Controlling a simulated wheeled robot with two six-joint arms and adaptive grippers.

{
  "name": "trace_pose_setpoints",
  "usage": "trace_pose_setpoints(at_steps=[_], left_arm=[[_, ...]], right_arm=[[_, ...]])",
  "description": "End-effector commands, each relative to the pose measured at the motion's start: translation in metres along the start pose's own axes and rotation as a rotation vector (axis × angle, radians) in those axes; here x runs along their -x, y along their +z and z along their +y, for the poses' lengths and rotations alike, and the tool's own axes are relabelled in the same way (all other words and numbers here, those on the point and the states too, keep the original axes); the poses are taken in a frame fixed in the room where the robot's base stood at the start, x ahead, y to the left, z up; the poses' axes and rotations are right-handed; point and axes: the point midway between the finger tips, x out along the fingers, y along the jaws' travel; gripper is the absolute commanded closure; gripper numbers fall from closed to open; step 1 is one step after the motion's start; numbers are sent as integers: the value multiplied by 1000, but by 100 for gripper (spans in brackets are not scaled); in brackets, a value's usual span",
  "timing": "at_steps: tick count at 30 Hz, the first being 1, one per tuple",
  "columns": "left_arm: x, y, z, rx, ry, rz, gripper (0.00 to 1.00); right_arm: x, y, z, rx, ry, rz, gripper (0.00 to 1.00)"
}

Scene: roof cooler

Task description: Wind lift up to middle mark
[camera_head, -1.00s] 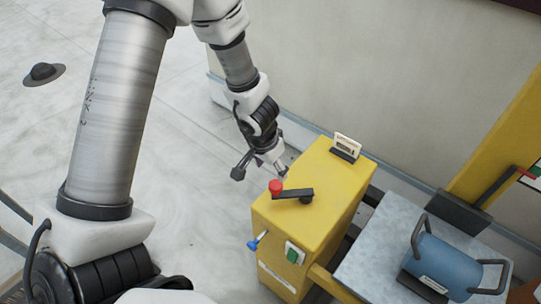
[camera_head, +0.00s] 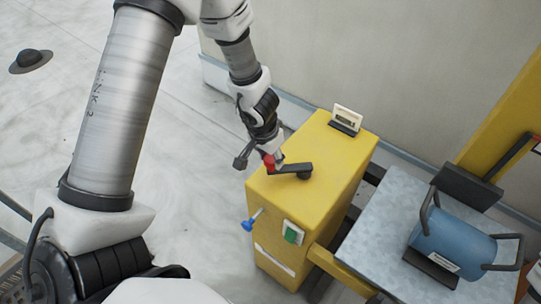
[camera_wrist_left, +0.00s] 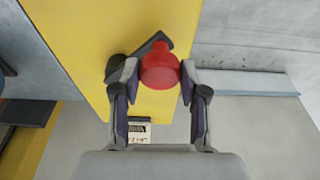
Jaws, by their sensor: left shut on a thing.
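A yellow winch box (camera_head: 312,190) stands in the middle of the head view, with a black crank arm (camera_head: 291,170) on its top. The red crank knob (camera_head: 268,161) is at the crank's left end. My left gripper (camera_head: 274,158) is at the knob. In the left wrist view the red knob (camera_wrist_left: 159,66) sits between the two fingers of my left gripper (camera_wrist_left: 158,80), which are shut on it. The lift platform (camera_head: 370,243) carries a blue cylinder with black handles (camera_head: 450,242). A yellow mast (camera_head: 503,110) rises at the right; I cannot make out its marks. My right gripper is not in view.
A small display (camera_head: 346,120) stands on the box's far end. A blue-tipped lever (camera_head: 251,222) and a green switch (camera_head: 292,233) are on its near side. A wall (camera_head: 370,70) runs behind. The floor at left is clear except for a dark disc (camera_head: 31,60).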

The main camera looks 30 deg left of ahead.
Motion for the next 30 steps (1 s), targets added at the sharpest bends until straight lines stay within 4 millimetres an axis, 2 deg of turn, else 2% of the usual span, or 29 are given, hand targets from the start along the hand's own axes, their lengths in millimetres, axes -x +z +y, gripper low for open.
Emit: trace_pose_setpoints(at_steps=[10, 22, 30], left_arm=[[-1, 13, 14, -2, 3, -4, 98], [1, 16, 18, -1, 5, -7, 99], [0, 24, 32, -2, 5, -8, 99]], right_arm=[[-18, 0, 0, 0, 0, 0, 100], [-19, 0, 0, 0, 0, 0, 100], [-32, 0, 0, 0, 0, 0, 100]])
